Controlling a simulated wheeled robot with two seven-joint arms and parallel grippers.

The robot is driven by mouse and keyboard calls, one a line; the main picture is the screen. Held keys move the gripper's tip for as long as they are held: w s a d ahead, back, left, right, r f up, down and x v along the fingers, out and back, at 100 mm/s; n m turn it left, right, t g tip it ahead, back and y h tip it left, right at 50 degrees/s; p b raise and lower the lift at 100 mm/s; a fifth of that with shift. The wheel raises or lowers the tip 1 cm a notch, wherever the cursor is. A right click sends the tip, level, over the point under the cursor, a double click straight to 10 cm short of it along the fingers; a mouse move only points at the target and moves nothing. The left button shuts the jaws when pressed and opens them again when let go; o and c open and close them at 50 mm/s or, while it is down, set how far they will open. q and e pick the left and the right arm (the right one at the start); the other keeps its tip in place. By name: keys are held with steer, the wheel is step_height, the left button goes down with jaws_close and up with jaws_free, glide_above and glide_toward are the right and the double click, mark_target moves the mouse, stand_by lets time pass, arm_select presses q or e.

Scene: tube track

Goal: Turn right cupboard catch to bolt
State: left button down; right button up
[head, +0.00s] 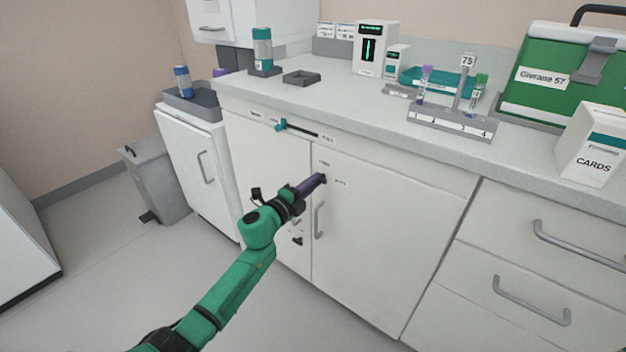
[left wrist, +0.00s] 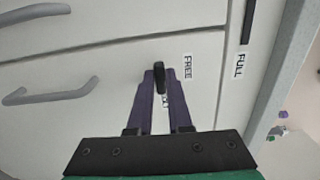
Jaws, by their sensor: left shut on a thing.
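The right cupboard door (head: 385,240) is shut, with a small dark catch (left wrist: 159,78) near its upper left corner. My left gripper (head: 322,179) has its purple fingers at this catch. In the left wrist view the left gripper (left wrist: 160,80) is shut on the catch, one finger on each side. There the catch's long shape runs toward the partly hidden label (left wrist: 165,101) between the fingers, not toward the FREE label (left wrist: 188,66). The fingers hide part of the catch in the head view. My right gripper is not in view.
A grey door handle (head: 319,220) is just below the catch. Above is a slider (head: 281,125) on a slot marked FULL. The counter (head: 390,115) overhangs the doors and carries a tube rack (head: 450,122) and boxes. Drawers (head: 530,255) stand right; a bin (head: 155,180) stands left.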

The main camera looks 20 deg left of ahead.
arm_select(q)
steer(key=shift+n, duration=0.3)
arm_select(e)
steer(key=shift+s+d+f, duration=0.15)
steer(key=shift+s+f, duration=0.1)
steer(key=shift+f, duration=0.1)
arm_select(q)
steer(key=c, duration=0.8)
jaws_free()
steer(key=shift+c, duration=0.2)
steer(key=p+v, duration=0.1)
steer(key=v, duration=1.3)
steer(key=shift+s, duration=0.3)
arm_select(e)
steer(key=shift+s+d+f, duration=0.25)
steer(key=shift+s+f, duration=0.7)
arm_select(q)
steer(key=shift+a, duration=0.1)
